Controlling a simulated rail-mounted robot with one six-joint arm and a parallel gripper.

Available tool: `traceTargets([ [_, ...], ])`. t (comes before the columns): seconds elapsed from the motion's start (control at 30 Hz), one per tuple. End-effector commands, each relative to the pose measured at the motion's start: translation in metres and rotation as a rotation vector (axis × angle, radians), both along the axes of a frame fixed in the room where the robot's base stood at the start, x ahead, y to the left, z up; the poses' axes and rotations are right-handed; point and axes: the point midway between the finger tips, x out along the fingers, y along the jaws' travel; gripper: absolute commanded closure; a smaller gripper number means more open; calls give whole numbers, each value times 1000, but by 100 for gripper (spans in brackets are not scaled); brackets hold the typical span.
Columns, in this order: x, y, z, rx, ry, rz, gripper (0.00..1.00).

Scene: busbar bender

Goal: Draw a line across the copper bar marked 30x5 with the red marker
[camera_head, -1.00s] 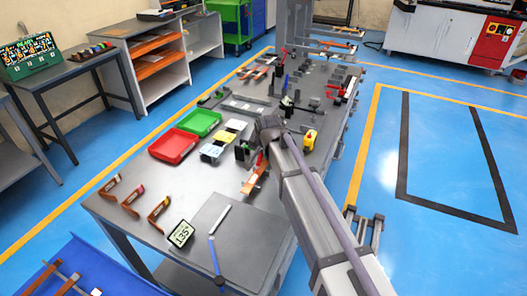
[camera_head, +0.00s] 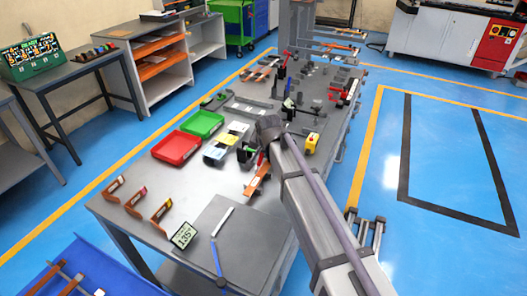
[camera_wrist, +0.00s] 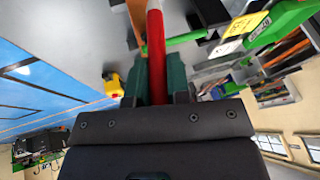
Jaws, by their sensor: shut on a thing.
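My gripper (camera_wrist: 157,85) is shut on the red marker (camera_wrist: 156,45), seen in the wrist view with the marker's body between the two dark green jaws. In the head view a bit of the red marker (camera_head: 260,158) shows beside my wrist, which hides most of the gripper. A copper bar (camera_head: 257,180) lies just below it on the grey table; a copper-coloured strip (camera_wrist: 134,14) shows left of the marker in the wrist view. I cannot read its marking, nor tell whether the tip touches it or a line is there.
A red tray (camera_head: 176,148) and a green tray (camera_head: 202,124) stand left of my arm. Several bent copper pieces (camera_head: 137,197) and a 135° display (camera_head: 184,236) are near the front. A yellow object (camera_head: 312,142) stands right of my wrist. Bending tools crowd the far table.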

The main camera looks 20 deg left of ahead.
Motion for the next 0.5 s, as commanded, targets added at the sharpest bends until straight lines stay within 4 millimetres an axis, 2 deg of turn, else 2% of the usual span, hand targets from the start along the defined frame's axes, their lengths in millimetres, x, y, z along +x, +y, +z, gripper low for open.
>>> traceTargets([
  [0.03, 0, 0, 9, 0, 0, 0, 100],
  [0.5, 0, 0, 46, 0, 0, 0, 100],
])
